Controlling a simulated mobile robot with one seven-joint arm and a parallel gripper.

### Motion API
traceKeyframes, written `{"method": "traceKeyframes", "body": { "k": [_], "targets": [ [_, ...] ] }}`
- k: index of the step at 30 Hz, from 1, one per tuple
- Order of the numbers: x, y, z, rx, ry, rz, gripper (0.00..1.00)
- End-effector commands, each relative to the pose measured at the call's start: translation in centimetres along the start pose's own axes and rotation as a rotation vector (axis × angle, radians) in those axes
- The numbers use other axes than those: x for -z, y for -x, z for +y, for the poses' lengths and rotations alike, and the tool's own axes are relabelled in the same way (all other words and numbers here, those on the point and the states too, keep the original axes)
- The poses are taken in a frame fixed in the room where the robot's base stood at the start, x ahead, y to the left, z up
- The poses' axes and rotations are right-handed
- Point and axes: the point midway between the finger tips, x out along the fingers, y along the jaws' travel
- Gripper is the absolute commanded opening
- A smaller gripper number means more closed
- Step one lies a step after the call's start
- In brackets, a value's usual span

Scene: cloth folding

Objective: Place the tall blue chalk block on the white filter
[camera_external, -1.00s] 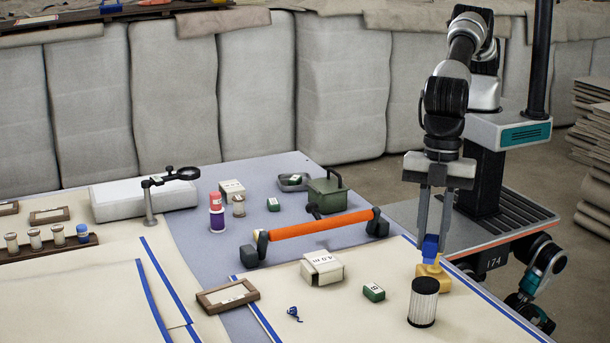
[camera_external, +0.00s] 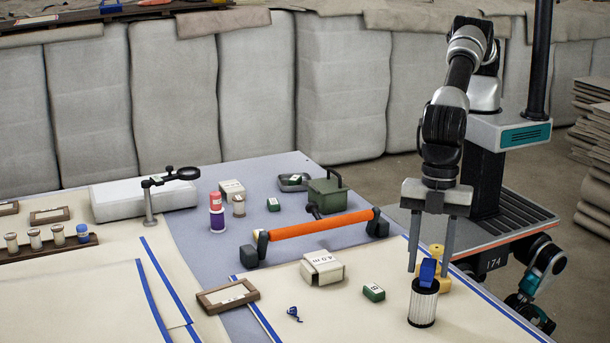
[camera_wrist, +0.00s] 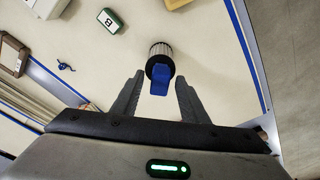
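The tall blue chalk block (camera_external: 427,272) stands on top of the white filter (camera_external: 423,306), a pleated cylinder with black ends, and looks slightly tilted. In the wrist view, the blue block (camera_wrist: 160,80) covers part of the top of the filter (camera_wrist: 160,52). My gripper (camera_external: 430,272) is open, with its fingers spread on either side of the block. In the wrist view, gaps show between the block and both fingertips of my gripper (camera_wrist: 159,78).
A yellow object (camera_external: 439,276) stands just behind the filter. A small green block (camera_external: 373,292) and a cream box (camera_external: 322,268) lie to its left. An orange bar (camera_external: 320,225) spans behind them. The table's right edge is close by.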

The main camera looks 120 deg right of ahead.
Motion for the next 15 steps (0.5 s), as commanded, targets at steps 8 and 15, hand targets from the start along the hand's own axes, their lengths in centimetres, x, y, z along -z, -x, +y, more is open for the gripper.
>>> {"method": "traceKeyframes", "body": {
  "k": [8, 15],
  "targets": [
    [0.1, 0.3, 0.0, 0.0, 0.0, 0.0, 0.4],
    [0.2, 3.8, 0.0, 0.0, 0.0, 0.004, 0.4]
  ]
}}
